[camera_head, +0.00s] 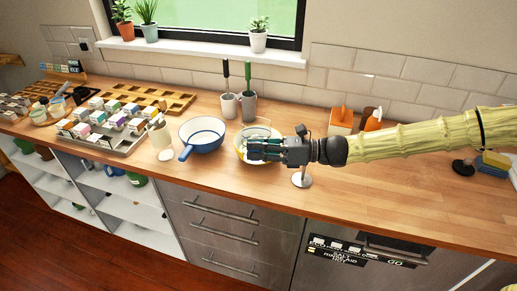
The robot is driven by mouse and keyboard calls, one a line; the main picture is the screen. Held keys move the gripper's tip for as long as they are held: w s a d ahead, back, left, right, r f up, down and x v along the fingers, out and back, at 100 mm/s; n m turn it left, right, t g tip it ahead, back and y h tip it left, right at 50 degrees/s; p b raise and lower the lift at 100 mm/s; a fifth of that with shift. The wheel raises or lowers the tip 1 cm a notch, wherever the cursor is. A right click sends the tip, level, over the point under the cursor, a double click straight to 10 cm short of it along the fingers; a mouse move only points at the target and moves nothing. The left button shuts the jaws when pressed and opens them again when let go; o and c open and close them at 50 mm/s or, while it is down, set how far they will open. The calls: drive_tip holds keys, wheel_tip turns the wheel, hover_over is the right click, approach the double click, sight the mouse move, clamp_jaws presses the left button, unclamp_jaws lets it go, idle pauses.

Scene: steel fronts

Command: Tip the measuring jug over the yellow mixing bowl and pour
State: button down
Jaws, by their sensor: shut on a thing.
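The yellow mixing bowl (238,145) sits on the wooden counter, with a pale inside and a yellow rim. My gripper (254,149) reaches in from the right, level, and covers much of the bowl from this view. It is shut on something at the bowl. That looks like the measuring jug, but it is mostly hidden by the fingers and too small to make out. I cannot tell its tilt or whether anything flows from it.
A blue pan (202,134) stands just left of the bowl. A small round-based stand (302,180) is below my wrist. Orange-topped containers (341,122) are at the back right. Trays of small boxes fill the left; the right front counter is clear.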

drive_tip(key=shift+w+a+f+n+b, duration=0.1)
drive_tip(key=shift+a+f+n+b, duration=0.05)
drive_tip(key=shift+f+n+b, duration=0.3)
drive_tip(key=shift+r, duration=0.25)
drive_tip(key=shift+r+p, duration=1.2)
drive_tip(key=shift+r, duration=0.4)
drive_tip(key=shift+f, duration=0.1)
